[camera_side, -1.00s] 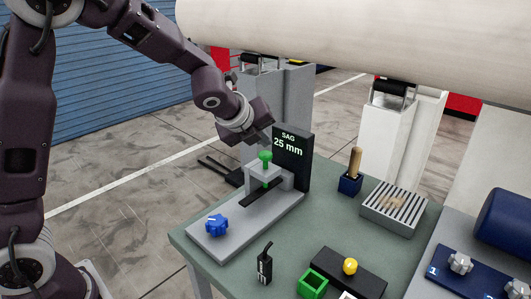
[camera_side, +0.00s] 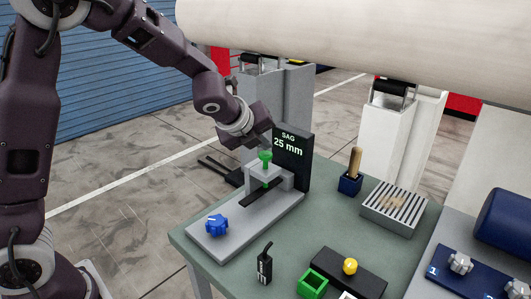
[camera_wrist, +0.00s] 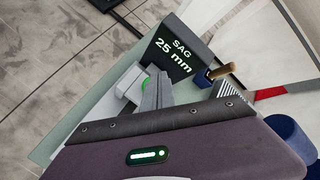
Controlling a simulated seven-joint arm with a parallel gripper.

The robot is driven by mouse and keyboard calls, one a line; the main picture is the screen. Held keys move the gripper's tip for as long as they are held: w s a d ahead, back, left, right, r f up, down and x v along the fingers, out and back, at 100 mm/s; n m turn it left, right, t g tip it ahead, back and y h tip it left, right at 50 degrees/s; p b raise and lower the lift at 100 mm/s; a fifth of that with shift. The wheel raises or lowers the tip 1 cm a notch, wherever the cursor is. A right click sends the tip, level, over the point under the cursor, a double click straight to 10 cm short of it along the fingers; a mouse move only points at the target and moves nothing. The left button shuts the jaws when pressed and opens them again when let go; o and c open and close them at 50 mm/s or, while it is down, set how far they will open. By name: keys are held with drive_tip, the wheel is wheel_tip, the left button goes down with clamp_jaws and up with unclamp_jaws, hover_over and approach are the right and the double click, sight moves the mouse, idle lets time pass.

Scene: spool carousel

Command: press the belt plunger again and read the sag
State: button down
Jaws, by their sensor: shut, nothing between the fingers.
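The green belt plunger (camera_side: 265,156) stands upright on a grey bracket over the dark belt (camera_side: 262,193) of the grey fixture (camera_side: 225,240). The black display (camera_side: 291,160) behind it reads "SAG 25 mm"; the same reading shows on the display in the wrist view (camera_wrist: 178,52). My gripper (camera_side: 268,143) is shut and empty, its tips close above the plunger's head. In the wrist view the fingers (camera_wrist: 156,88) partly cover the green plunger (camera_wrist: 146,84). I cannot tell whether they touch it. A blue knob (camera_side: 216,224) sits at the fixture's near end.
A blue holder (camera_side: 349,184) with a wooden-handled tool and a striped grey box (camera_side: 394,208) stand to the right. A small black device (camera_side: 265,266), a green open box (camera_side: 312,283) and a yellow ball (camera_side: 350,266) are at the front. A big pale roller (camera_side: 400,40) spans above.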

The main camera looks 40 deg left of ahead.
sight(263, 154)
drive_tip(key=shift+f, duration=1.2)
idle(0.7)
drive_tip(key=shift+r, duration=1.65)
drive_tip(key=shift+a+r, duration=0.1)
drive_tip(key=shift+r, duration=2.4)
